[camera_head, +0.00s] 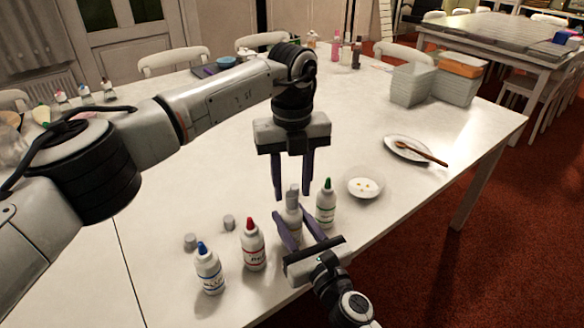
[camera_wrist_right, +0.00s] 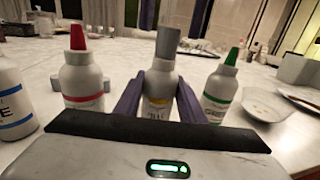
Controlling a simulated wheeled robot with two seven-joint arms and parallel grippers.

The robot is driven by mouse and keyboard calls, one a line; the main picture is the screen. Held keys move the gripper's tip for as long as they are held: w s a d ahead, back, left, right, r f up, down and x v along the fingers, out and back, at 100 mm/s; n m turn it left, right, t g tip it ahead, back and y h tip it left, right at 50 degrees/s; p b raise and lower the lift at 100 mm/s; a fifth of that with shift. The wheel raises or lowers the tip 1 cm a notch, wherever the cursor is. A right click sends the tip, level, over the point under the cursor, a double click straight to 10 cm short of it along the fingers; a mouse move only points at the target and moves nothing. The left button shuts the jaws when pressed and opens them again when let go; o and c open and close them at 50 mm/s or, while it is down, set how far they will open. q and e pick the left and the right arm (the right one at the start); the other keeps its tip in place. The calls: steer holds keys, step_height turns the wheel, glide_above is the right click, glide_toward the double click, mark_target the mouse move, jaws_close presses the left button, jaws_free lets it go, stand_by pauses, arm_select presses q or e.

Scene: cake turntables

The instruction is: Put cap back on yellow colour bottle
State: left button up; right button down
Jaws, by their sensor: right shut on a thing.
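The yellow colour bottle (camera_head: 291,222) stands upright on the table; its yellow label band shows in the right wrist view (camera_wrist_right: 159,100). A grey cap (camera_head: 293,190) sits on top of it, and the cap also shows in the right wrist view (camera_wrist_right: 167,42). My right gripper (camera_head: 291,214) is shut on the bottle's body, a finger on each side. My left gripper (camera_head: 292,196) points down above and behind the bottle, its fingers apart with nothing gripped between them. Its fingertips also show beyond the cap in the right wrist view.
A green-tipped bottle (camera_head: 326,205) stands close to the right. Red-tipped (camera_head: 253,248) and blue-tipped (camera_head: 209,272) bottles stand left. Two loose grey caps (camera_head: 229,222) (camera_head: 190,242) lie behind them. A bowl (camera_head: 365,196) and a plate with a spoon (camera_head: 400,152) lie right.

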arm_select(q)
steer(key=shift+f, duration=1.2)
jaws_close()
